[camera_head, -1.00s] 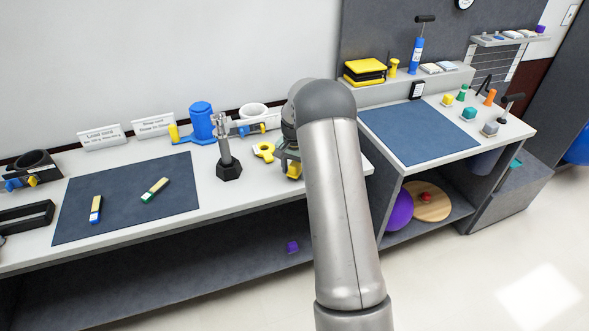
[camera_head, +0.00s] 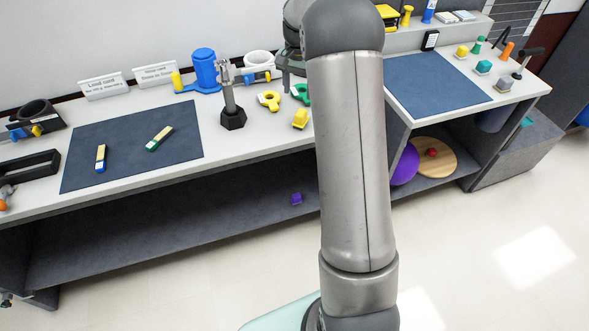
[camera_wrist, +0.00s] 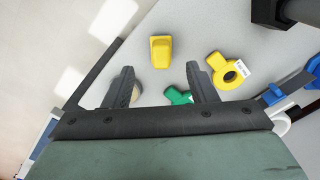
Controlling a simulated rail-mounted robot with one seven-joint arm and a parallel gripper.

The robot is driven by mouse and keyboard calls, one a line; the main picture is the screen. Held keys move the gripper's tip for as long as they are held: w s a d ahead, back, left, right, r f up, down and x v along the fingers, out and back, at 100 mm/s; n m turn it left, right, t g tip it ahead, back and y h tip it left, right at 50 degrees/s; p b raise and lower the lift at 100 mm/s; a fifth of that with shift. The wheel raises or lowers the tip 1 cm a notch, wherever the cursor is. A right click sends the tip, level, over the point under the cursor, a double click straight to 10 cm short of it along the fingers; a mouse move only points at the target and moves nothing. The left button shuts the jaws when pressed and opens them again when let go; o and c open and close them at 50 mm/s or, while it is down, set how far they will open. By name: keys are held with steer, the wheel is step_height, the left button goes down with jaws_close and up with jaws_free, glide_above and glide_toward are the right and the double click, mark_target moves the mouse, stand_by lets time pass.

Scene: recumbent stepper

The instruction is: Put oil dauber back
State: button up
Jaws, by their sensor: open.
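I cannot tell which item is the oil dauber. Nearest my gripper, a yellow block (camera_head: 300,118) stands near the bench's front edge; it also shows in the wrist view (camera_wrist: 160,50). A tagged yellow ring piece (camera_head: 268,100) lies to its left, also in the wrist view (camera_wrist: 228,71).
A dark post on a hexagonal base (camera_head: 233,116) and a blue cylinder (camera_head: 205,70) stand left of the rings. A blue mat (camera_head: 130,145) holds two small bars. The right bench (camera_head: 523,95) holds several coloured pieces. A purple piece (camera_head: 296,198) lies on the lower shelf.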

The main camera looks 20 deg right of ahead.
steer(key=s+a+r+n, duration=0.45)
steer(key=s+a, duration=0.55)
steer(key=s, duration=0.4)
steer(key=s+a+f+n, duration=0.1)
steer(key=s+a+n, duration=0.1)
steer(key=s, duration=0.8)
steer(key=s+a+f+n, duration=0.2)
steer(key=s+a, duration=0.3)
steer(key=s, duration=0.6)
steer(key=shift+n, duration=0.65)
steer(key=shift+s+a, duration=0.1)
